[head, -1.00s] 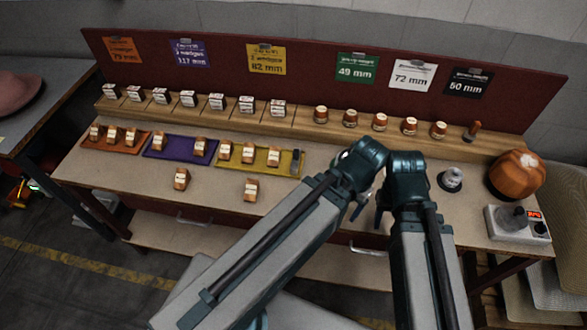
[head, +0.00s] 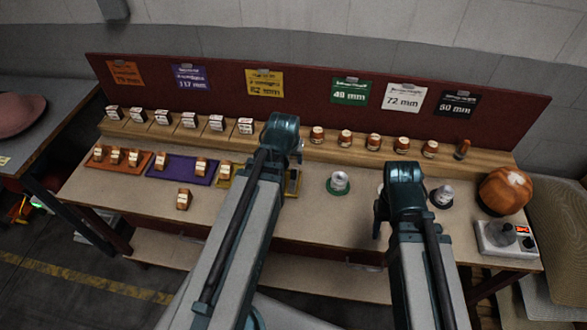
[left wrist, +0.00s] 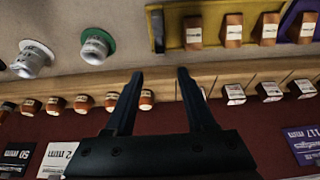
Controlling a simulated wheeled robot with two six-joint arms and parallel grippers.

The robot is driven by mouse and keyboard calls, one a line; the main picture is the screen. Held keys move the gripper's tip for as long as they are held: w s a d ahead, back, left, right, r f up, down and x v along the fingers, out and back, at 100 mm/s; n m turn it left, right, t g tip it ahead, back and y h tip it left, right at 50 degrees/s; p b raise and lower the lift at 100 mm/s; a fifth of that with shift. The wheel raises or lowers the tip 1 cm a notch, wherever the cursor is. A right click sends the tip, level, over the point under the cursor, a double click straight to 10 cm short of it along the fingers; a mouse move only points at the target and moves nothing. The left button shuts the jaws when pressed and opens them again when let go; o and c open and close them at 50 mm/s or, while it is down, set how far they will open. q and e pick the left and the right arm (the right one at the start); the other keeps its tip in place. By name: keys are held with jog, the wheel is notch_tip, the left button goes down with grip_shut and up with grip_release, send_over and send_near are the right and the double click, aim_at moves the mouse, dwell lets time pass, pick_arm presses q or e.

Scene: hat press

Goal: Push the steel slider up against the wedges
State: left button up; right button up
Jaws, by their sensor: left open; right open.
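The steel slider (left wrist: 157,32) is a dark upright bar at the end of the yellow tray (left wrist: 174,36) in the left wrist view. Several wooden wedges (left wrist: 194,32) with pale labels stand in that tray, and a gap separates the slider from the nearest one. In the head view my left arm hides most of the yellow tray (head: 238,168), with one wedge (head: 225,171) showing. My left gripper (left wrist: 160,74) is open and empty, over the wooden shelf behind the tray. My right gripper (head: 379,228) is open above the table, far right of the tray.
A purple tray (head: 165,178) and an orange tray (head: 107,169) lie further left. A loose wedge (head: 184,199) stands in front. Pegs on a green disc (head: 338,187) and a dark disc (head: 441,203) stand right. A shelf (head: 340,152) runs behind.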

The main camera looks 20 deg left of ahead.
aim_at(293, 171)
pick_arm(q)
jog(key=b+x, duration=1.3)
jog(key=x, duration=0.1)
jog(key=shift+d, duration=0.1)
